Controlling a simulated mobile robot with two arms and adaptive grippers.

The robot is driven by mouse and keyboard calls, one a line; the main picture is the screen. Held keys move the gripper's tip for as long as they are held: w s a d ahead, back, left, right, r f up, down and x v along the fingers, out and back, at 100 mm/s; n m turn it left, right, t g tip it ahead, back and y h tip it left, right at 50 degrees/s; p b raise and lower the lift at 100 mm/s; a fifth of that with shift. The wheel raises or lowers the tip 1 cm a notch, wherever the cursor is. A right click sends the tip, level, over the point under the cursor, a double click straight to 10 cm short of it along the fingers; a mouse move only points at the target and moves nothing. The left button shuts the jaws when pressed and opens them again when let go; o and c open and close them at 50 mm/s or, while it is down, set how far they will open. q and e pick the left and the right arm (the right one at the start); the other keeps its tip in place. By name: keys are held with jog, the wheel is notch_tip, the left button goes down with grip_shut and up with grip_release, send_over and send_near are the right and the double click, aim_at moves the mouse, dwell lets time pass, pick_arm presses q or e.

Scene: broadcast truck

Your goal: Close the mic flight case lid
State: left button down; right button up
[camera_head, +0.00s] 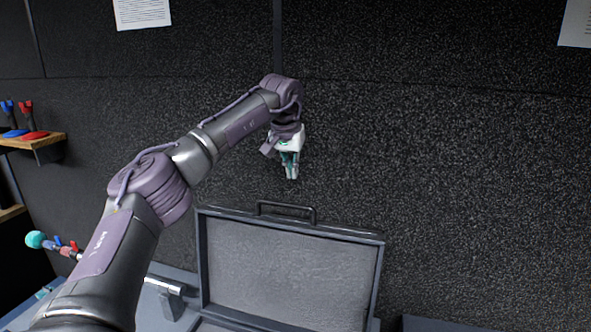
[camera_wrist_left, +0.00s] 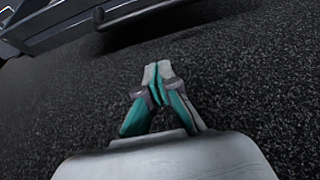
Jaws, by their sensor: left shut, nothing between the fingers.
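The flight case lid (camera_head: 290,270) stands open and upright in the head view, with a grey lining and a dark frame. A dark handle (camera_head: 286,211) sits on its top edge. Only a strip of the case body shows at the bottom of the picture. My left gripper (camera_head: 291,177) is shut and empty, pointing down above the lid's top edge, near the handle and apart from it. In the left wrist view the shut fingertips (camera_wrist_left: 157,66) show against the dark wall, and the lid's edge (camera_wrist_left: 60,28) lies at the top left. My right gripper is out of view.
A dark textured wall (camera_head: 460,180) stands behind the lid. A wooden shelf (camera_head: 35,141) with red and blue items is at the left. A teal-tipped microphone (camera_head: 35,239) is at the lower left, beside my left arm.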

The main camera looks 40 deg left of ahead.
pick_arm(q)
jog(key=d+p+x, duration=0.1)
jog(key=p+x, duration=0.2)
jog(key=x, duration=0.4)
jog(key=s+p, duration=0.1)
jog(key=s, duration=0.3)
jog(key=shift+d, duration=0.1)
jog(key=shift+f, duration=0.15)
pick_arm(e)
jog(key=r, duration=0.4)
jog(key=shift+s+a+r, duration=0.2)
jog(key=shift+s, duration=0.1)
pick_arm(q)
jog(key=shift+w, duration=0.15)
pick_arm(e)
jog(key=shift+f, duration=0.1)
